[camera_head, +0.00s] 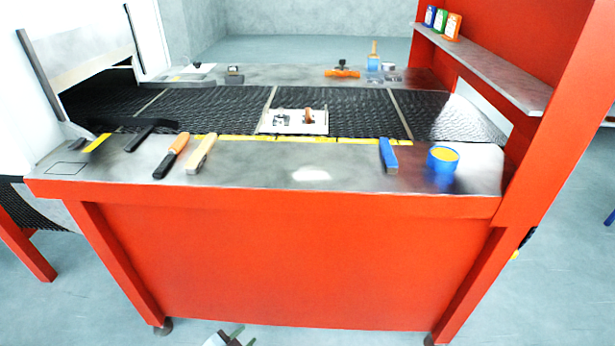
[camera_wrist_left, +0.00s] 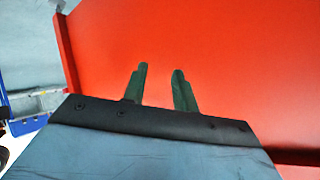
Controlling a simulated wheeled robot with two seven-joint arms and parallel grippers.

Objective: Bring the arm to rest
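My left gripper (camera_head: 236,332) shows at the bottom edge of the head view, low in front of the red bench. In the left wrist view its two dark green fingers (camera_wrist_left: 160,88) stand apart with nothing between them. The red front panel of the bench (camera_wrist_left: 220,50) fills most of that view beyond the fingertips. My right gripper is in neither view.
The red bench (camera_head: 300,250) carries a metal top with a black mesh belt (camera_head: 350,112). On its near edge lie an orange-handled tool (camera_head: 171,157), a beige bar (camera_head: 201,153), a blue block (camera_head: 388,155) and a blue tin (camera_head: 443,160). Floor in front is open.

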